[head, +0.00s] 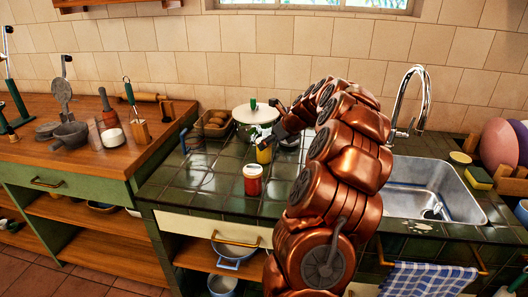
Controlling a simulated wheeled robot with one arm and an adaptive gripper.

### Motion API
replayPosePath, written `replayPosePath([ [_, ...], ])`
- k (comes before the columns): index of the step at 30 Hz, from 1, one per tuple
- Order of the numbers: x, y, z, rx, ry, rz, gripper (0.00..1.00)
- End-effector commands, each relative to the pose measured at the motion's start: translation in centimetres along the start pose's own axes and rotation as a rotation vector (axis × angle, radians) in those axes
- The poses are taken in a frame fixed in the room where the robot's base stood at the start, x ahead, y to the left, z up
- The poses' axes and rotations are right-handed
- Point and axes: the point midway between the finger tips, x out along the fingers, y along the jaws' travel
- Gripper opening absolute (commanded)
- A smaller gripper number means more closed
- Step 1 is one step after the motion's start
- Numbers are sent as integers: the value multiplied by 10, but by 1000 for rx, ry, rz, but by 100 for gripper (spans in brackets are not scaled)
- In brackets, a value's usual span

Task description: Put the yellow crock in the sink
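A small yellow thing, likely the yellow crock (264,155), stands on or just above the dark green tiled counter, left of my arm. My gripper (261,138) is right at its top, and its fingers cover the upper part. I cannot tell whether the fingers are closed on it or only around it. The steel sink (455,199) is set in the counter to the right of my arm. A small dark item lies in its basin, and my arm hides its left part.
A red jar with a pale lid (253,180) stands just in front of the yellow crock. A pale lidded pot (246,113) and a wooden basket (215,123) are behind. The faucet (415,95) rises behind the sink; a sponge (478,177) and plate rack (511,184) are to its right.

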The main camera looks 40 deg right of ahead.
Motion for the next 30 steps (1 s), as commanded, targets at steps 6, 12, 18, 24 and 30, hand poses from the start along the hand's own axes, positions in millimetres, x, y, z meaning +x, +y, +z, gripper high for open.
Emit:
replayPosePath([
  [6,16,3,-3,-2,2,4,85],
  [12,43,5,-5,-4,0,1,85],
  [18,54,4,-6,-3,0,1,85],
  [24,53,4,-5,-3,0,0,79],
  [30,53,4,-5,-3,0,1,58],
])
